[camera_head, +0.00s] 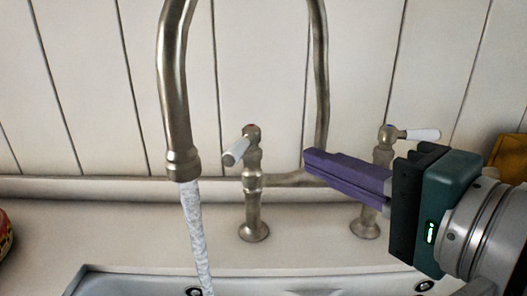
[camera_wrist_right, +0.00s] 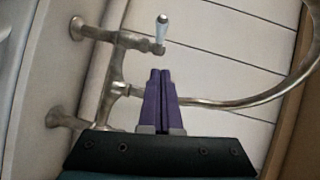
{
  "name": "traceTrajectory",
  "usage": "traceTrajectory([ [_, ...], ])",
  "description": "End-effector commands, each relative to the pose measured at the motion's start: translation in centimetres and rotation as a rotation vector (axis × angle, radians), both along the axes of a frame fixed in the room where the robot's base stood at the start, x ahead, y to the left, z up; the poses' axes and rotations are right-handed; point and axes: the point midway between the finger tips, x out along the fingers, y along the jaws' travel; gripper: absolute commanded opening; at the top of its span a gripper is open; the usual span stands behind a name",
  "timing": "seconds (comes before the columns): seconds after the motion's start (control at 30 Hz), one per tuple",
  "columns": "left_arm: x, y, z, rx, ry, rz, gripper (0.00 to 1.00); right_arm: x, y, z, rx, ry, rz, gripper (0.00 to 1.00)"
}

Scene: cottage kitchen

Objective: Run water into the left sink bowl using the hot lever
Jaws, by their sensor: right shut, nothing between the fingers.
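The left lever (camera_head: 236,152), white-handled, points forward and to the left. The right lever (camera_head: 420,134) points out to the right. In the wrist view the shut fingers (camera_wrist_right: 161,72) point towards a white lever (camera_wrist_right: 162,27).
A white panelled wall (camera_head: 80,90) stands close behind the tap. A red and yellow object (camera_head: 4,235) shows at the left edge, and a yellow-brown one (camera_head: 508,155) at the right edge.

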Motion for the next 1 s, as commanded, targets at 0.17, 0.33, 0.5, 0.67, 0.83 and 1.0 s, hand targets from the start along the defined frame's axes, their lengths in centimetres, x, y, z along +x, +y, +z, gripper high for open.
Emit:
traceTrajectory([
  [0.17, 0.0, 0.1, -0.2, 0.002, 0.0, 0.0, 0.0, 3.4, 2.1, -0.5, 0.0, -0.002, 0.0, 0.0],
  [0.33, 0.1, 0.1, 0.1, 0.002, -0.002, 0.0, 0.0, 4.7, 4.4, -1.0, 0.0, 0.002, 0.001, 0.0],
  [0.5, 0.1, 0.0, 0.2, 0.001, -0.002, -0.001, 0.0, 5.0, 6.0, -1.4, -0.003, -0.001, 0.0, 0.0],
  [0.67, 0.1, 0.0, 0.2, -0.002, -0.003, 0.001, 0.0, 5.1, 6.4, -1.5, -0.004, 0.0, 0.0, 0.0],
  [0.83, 0.1, -0.2, 0.2, -0.007, -0.003, 0.005, 0.0, 5.1, 6.4, -1.5, -0.004, 0.0, 0.0, 0.0],
  [1.0, 0.1, -0.2, 0.2, -0.01, -0.004, 0.005, 0.0, 5.1, 6.4, -1.5, -0.004, 0.0, 0.0, 0.0],
])
